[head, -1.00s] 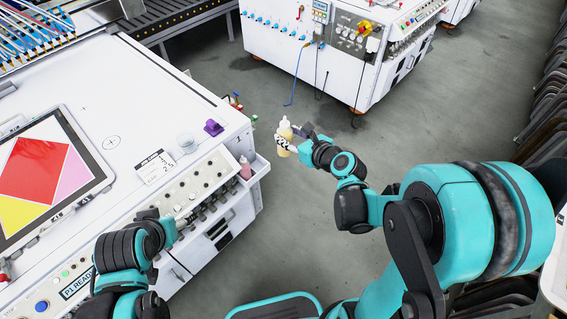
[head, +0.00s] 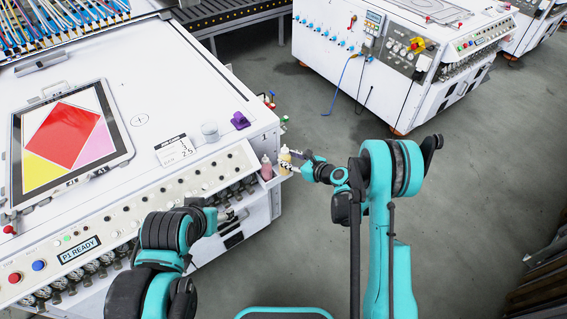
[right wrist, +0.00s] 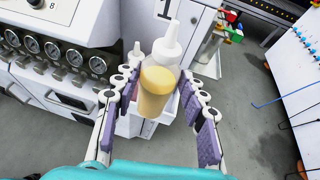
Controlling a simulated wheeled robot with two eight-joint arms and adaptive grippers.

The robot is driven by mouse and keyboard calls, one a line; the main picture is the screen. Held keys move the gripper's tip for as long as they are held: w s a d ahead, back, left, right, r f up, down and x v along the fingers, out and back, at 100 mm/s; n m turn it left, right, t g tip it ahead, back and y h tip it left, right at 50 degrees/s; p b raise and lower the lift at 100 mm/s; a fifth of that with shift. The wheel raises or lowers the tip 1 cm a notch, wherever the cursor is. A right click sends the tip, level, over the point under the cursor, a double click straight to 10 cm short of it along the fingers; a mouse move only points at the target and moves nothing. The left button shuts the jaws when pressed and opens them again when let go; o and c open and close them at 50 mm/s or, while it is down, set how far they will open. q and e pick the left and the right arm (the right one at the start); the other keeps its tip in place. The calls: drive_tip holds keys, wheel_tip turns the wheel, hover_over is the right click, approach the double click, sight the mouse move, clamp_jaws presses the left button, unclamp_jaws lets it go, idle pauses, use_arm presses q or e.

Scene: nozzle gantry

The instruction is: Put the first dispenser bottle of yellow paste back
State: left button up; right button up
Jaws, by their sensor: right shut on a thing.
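The dispenser bottle of yellow paste (head: 285,158) has a white nozzle cap and is upright in my right gripper (head: 287,166). In the right wrist view the bottle (right wrist: 157,92) stands between the purple-padded fingers of the gripper (right wrist: 159,80). It is over or at the small white side shelf (right wrist: 173,108) on the end of the white machine; I cannot tell whether it touches the shelf. A pink bottle (head: 266,168) stands just left of it. My left gripper (head: 229,217) is by the machine's front panel, and its fingers are too small to read.
The white machine top (head: 200,90) holds a tablet (head: 112,158), a sign card (head: 175,150), a clear cup (head: 210,131) and a purple piece (head: 240,120). Knobs and gauges line its front. Another white machine (head: 340,65) stands beyond the clear floor at right.

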drive_tip(key=w+a+f+b, duration=0.2)
drive_tip(key=w+f+b, duration=0.1)
drive_tip(key=w+f, duration=0.2)
wheel_tip(320, 180, down, 3)
drive_tip(key=shift+w+r+b, duration=0.15)
drive_tip(key=shift+w+b, duration=0.15)
drive_tip(key=shift+w, duration=0.05)
drive_tip(key=o, duration=0.5)
